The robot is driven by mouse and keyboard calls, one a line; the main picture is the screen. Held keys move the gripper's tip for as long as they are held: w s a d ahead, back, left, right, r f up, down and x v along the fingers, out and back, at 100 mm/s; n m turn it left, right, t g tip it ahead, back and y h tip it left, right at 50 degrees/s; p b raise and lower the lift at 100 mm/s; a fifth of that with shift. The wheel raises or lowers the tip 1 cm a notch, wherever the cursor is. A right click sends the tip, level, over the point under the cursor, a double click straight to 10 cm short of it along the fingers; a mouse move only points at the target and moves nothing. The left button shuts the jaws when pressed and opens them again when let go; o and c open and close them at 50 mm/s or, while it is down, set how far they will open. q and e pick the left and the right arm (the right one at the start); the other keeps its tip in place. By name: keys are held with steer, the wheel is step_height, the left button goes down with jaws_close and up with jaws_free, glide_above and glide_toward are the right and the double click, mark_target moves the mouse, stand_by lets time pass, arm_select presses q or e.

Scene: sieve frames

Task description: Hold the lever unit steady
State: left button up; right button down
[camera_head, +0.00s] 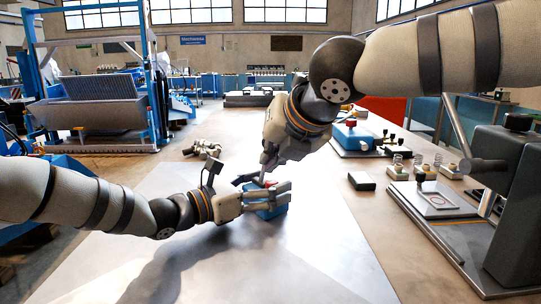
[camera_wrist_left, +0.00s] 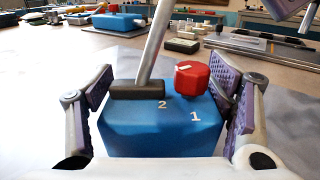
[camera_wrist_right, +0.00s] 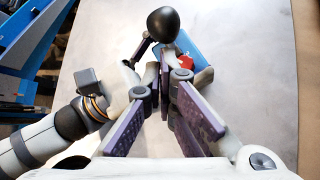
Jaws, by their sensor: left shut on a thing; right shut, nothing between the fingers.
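The lever unit is a blue box (camera_wrist_left: 160,133) marked 1 and 2, with a red knob (camera_wrist_left: 193,79) on top and a metal lever (camera_wrist_left: 154,45) rising from a dark slot. My left gripper (camera_wrist_left: 165,115) is shut on the box, one padded finger at each side. The unit sits on the grey table and also shows in the head view (camera_head: 272,211), partly hidden by my left fingers. In the right wrist view the lever's black ball (camera_wrist_right: 163,24) shows beside the box. My right gripper (camera_wrist_right: 167,78) is shut and empty, close to the lever; contact cannot be told.
Another blue unit with a red knob (camera_head: 352,135) stands at the back right. A dark block (camera_head: 361,181), several small spring parts (camera_head: 398,163) and a dark press-like fixture (camera_head: 512,200) are on the right. Metal parts (camera_head: 203,149) lie at the back left. The front of the table is clear.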

steer(key=shift+w+a+r, duration=0.25)
steer(key=shift+w+r, duration=0.05)
stand_by(0.5)
steer(key=w+a+r, duration=0.2)
steer(key=w+a, duration=0.2)
steer(key=w, duration=0.2)
steer(key=shift+w+a, duration=0.2)
steer(key=shift+a, duration=0.1)
stand_by(0.3)
steer(key=shift+r, duration=0.1)
steer(key=shift+r, duration=0.8)
steer(key=shift+s, duration=0.1)
